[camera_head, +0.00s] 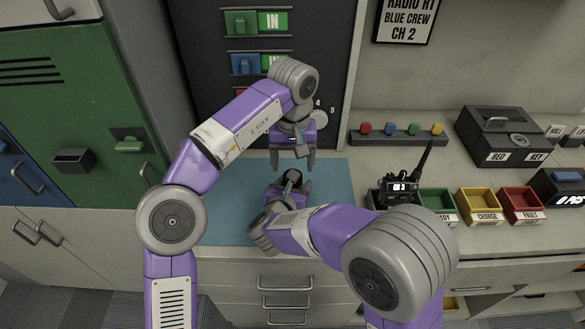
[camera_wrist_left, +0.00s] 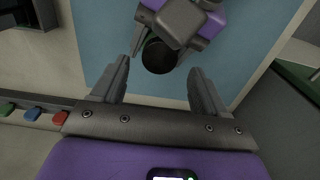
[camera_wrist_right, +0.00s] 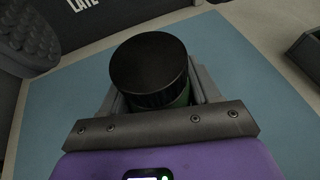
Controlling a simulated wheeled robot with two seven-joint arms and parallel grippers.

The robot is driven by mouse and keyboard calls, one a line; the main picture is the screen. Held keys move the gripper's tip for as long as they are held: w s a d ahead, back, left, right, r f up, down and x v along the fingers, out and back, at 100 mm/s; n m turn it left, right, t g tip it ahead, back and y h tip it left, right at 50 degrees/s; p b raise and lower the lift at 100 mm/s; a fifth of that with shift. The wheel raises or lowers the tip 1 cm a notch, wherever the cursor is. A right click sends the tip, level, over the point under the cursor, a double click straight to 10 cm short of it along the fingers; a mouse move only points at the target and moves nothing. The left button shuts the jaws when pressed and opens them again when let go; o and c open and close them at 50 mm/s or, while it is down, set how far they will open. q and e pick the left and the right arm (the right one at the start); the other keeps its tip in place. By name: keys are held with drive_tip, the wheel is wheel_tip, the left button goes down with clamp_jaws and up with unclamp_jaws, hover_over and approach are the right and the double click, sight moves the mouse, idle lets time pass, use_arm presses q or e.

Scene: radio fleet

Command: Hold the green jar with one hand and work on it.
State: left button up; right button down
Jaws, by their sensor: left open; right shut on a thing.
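The green jar (camera_wrist_right: 183,97) has a wide black lid (camera_wrist_right: 148,68). In the right wrist view its lid hides most of the green body. My right gripper (camera_wrist_right: 154,92) is shut on the jar, one finger on each side, over the blue mat (camera_wrist_right: 60,115). In the head view the jar (camera_head: 292,176) shows mainly as a dark lid. My left gripper (camera_head: 292,164) is open and empty, pointing down just above the lid. In the left wrist view the black lid (camera_wrist_left: 159,57) lies between the fingers, apart from both.
A radio (camera_head: 397,190) with an antenna stands right of the mat. Beside it are a green bin (camera_head: 437,200), a yellow bin (camera_head: 478,205) and a red bin (camera_head: 522,204). A black key box (camera_head: 508,135) stands behind them. The left part of the mat (camera_head: 225,210) is clear.

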drive_tip(key=shift+c, duration=0.8)
unclamp_jaws()
